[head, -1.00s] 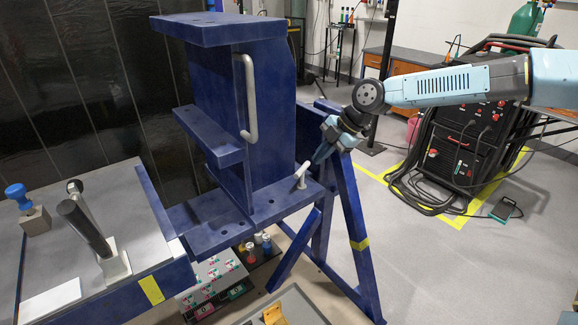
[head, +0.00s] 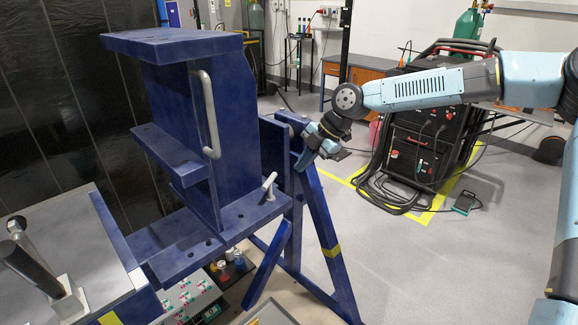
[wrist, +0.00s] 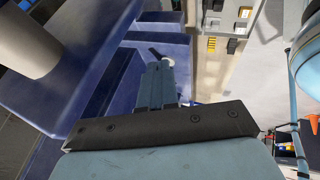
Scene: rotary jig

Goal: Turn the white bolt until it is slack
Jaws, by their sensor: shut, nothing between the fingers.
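The white bolt (head: 269,187), a small pale piece with an angled top, stands on the lower blue plate of the jig (head: 180,262) in the head view. My gripper (head: 299,166) is to the right of the bolt and a little higher in the picture, apart from it. Its fingers are shut and empty. In the wrist view the closed fingers (wrist: 158,84) point at the blue frame. A small pale round thing with a dark piece beside it shows just past the fingertips; I cannot tell whether it is the bolt.
A pale grab handle (head: 208,115) is fixed on the jig's upright panel. A blue trestle leg (head: 322,225) stands just below my gripper. A grey bench (head: 90,225) lies at the left. A black welding cart (head: 425,145) stands behind my arm. Open floor lies at the right.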

